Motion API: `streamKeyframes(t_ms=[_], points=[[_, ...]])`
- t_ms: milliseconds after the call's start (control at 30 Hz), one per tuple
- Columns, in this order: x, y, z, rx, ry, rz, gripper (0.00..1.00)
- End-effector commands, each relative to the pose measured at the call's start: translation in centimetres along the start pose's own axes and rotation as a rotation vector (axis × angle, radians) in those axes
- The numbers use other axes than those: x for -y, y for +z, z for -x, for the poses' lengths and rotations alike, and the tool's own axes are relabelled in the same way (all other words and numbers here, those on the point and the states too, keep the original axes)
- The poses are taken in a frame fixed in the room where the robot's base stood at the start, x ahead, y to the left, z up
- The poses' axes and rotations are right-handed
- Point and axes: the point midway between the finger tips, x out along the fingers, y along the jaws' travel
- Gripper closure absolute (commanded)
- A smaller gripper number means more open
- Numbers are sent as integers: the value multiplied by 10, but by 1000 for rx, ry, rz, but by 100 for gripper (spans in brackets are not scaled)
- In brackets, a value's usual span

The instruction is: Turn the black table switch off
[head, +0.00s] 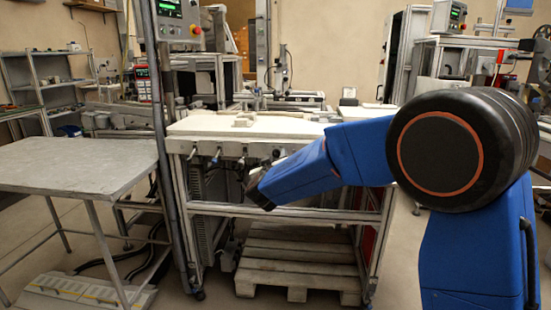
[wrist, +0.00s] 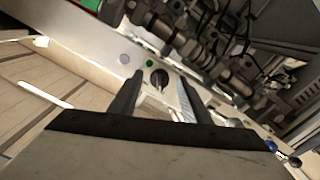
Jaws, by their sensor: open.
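The black table switch (wrist: 159,78) is a round dark knob on the pale front panel in the wrist view. My gripper (wrist: 160,80) is open, with one finger on each side of the switch in the picture. The gap between the fingers looks empty, and I cannot tell whether they touch the knob. In the head view a dark knob (head: 276,153) shows on the table's front edge, just above the end of my arm. My gripper (head: 257,181) is small and partly hidden there, in front of the table.
A small green button (wrist: 149,63) and a grey round one (wrist: 124,60) sit beside the switch. Several lever handles (head: 217,157) stick out of the white table's (head: 290,127) front edge. A wooden pallet (head: 293,262) lies below. A grey side table (head: 75,165) stands at left.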

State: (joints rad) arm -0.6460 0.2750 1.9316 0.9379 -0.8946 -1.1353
Motion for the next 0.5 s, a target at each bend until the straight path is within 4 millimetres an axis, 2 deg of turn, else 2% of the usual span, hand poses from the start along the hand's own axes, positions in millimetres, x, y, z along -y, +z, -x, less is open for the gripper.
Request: streamKeyframes(t_ms=[167,500], points=[[0,-1,18,-1,-1,-1,57],[1,-1,85,-1,-3,0,57]])
